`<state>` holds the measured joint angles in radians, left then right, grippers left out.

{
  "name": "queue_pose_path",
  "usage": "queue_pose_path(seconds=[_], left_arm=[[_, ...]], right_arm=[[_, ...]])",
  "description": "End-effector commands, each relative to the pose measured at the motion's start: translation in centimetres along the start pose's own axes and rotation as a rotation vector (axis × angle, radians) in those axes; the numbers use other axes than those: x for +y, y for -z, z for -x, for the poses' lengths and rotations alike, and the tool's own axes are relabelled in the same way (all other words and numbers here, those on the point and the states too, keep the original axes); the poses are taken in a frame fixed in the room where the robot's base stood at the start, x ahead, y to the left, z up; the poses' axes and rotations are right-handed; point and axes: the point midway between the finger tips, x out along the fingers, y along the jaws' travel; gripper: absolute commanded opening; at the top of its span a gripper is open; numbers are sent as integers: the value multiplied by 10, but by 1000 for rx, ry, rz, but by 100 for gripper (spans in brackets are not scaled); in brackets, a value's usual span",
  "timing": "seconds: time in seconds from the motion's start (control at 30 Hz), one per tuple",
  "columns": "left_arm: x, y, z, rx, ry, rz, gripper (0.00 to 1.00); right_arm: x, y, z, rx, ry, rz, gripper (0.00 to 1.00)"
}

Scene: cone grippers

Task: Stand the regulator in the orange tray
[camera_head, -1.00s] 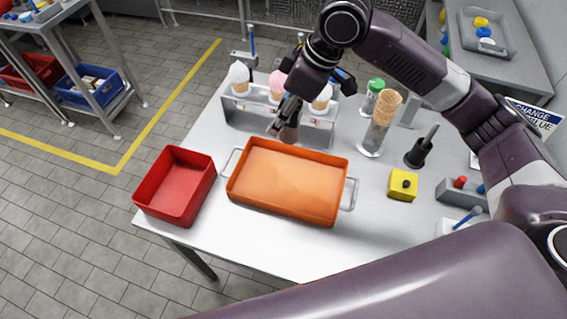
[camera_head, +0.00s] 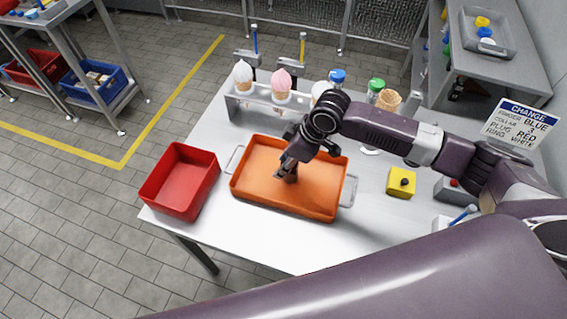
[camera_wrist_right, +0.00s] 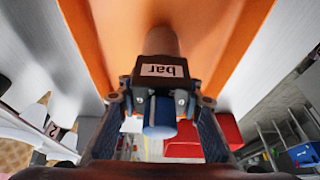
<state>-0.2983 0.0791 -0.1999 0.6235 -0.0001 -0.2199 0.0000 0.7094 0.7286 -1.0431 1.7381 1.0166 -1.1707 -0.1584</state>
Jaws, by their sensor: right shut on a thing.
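The orange tray (camera_head: 250,195) lies on the table, with a handle at each end. In the right wrist view the regulator (camera_wrist_right: 162,70) has a dark body with a "bar" label, a blue knob (camera_wrist_right: 160,117) and a dull cylinder. The gripper's fingers (camera_wrist_right: 160,105) are on both sides of the body. The cylinder points toward the tray floor (camera_wrist_right: 90,35); I cannot tell whether it touches. My left gripper is out of view.
A red bin (camera_head: 180,180) stands left of the tray. Behind is a rack (camera_head: 262,104) with ice-cream cones. A yellow block (camera_head: 400,183) with a black knob is on the right. A sign (camera_head: 521,122) stands at the far right. The tray's left half is bare.

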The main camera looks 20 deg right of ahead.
Motion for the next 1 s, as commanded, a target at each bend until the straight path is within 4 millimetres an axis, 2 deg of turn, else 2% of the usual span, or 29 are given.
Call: queue_pose_path(seconds=[0.1, 0.47, 0.5, 0.6, 0.87, 1.0], left_arm=[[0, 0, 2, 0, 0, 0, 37], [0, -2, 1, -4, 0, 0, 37], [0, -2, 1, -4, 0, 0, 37], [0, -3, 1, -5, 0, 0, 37], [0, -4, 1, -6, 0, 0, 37], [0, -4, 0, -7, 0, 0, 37]], right_arm=[[0, -2, -7, 2, -2, 2, 2], [0, -4, -10, 1, -2, 1, 2], [0, -4, -10, 0, -2, 1, 38], [0, -4, -10, 0, -1, 1, 49], [0, -4, -10, 0, -2, 1, 51], [1, -3, -3, 1, -3, 1, 51]])
